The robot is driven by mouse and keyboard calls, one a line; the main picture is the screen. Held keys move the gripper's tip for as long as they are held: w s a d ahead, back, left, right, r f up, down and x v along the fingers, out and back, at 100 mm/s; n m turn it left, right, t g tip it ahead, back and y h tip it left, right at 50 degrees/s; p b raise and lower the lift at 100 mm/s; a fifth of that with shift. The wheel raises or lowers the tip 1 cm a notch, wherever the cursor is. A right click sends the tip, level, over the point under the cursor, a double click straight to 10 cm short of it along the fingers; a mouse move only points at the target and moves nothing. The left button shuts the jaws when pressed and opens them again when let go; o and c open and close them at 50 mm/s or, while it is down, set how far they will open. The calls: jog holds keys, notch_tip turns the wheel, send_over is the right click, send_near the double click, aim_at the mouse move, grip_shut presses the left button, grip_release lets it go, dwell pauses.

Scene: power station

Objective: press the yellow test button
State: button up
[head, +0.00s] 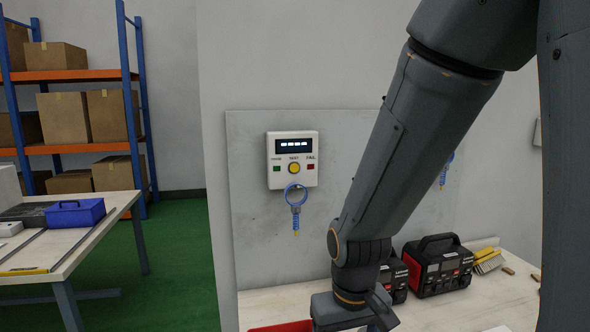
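The yellow test button (294,168) sits in the middle of a white control box (307,179) mounted on a grey wall panel. The box has a dark display with lit marks above the button, a small green square to the button's left and a red one to its right. The button is unobstructed in the head view. My arm comes down from the upper right and passes to the right of the box, apart from it. Its wrist is low in the picture, below the box. My gripper's fingertips are outside the picture.
A blue ring with a coiled cord (296,211) hangs just below the button. A workbench (436,318) below carries black-and-red devices (440,266) and a partly seen red tray (283,327). At left are a table with a blue toolbox (75,213) and shelves of boxes.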

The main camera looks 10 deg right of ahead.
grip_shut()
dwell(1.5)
